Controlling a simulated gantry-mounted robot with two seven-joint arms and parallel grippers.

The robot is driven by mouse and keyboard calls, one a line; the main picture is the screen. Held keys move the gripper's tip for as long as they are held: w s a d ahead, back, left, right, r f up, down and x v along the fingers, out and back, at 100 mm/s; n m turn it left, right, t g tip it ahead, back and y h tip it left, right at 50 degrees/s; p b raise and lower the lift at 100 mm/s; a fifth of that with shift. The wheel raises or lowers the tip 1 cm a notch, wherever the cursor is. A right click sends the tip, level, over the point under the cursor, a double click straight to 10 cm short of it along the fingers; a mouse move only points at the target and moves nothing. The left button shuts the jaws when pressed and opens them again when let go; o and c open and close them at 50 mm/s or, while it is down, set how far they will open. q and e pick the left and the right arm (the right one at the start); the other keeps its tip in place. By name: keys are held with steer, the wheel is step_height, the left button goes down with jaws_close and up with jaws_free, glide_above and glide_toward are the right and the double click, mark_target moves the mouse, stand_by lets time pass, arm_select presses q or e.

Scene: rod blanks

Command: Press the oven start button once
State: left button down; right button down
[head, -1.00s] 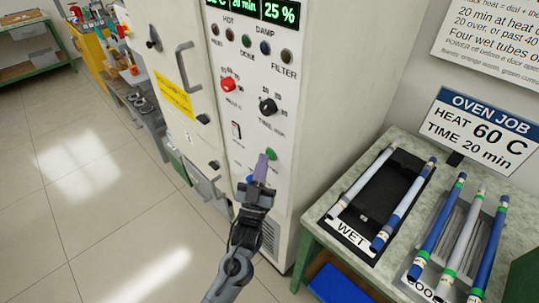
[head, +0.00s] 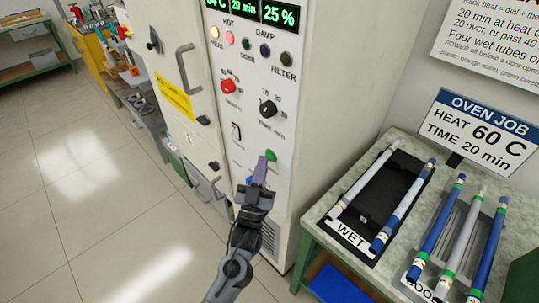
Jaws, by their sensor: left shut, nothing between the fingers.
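The oven (head: 300,100) stands in the middle with its control panel facing me. The green button (head: 271,155) is low on the panel, and part of it shows beside my fingertips. My left gripper (head: 263,160) is shut and empty, with its purplish fingers pointing up at the panel just left of and below the green button. I cannot tell whether they touch it. A blue button (head: 250,180) is partly hidden behind the fingers. The HEAT and HOT lamps (head: 215,32) glow. My right gripper is not in view.
Above the fingers are a red knob (head: 228,86), a black knob (head: 267,108) and a rocker switch (head: 236,131). On the right, a bench (head: 318,212) holds a WET rack (head: 349,236) and another rack with blue and grey rods. The floor on the left is clear.

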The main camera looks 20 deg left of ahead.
arm_select(q)
steer(key=shift+s+a, duration=0.25)
steer(key=shift+s, duration=0.15)
steer(key=shift+r, duration=0.1)
steer(key=s+p, duration=0.1)
steer(key=s+a+p, duration=0.1)
steer(key=s, duration=0.1)
steer(key=s+a+p, duration=0.1)
steer(key=shift+s+a, duration=0.15)
steer(key=shift+a, duration=0.1)
stand_by(0.4)
stand_by(0.5)
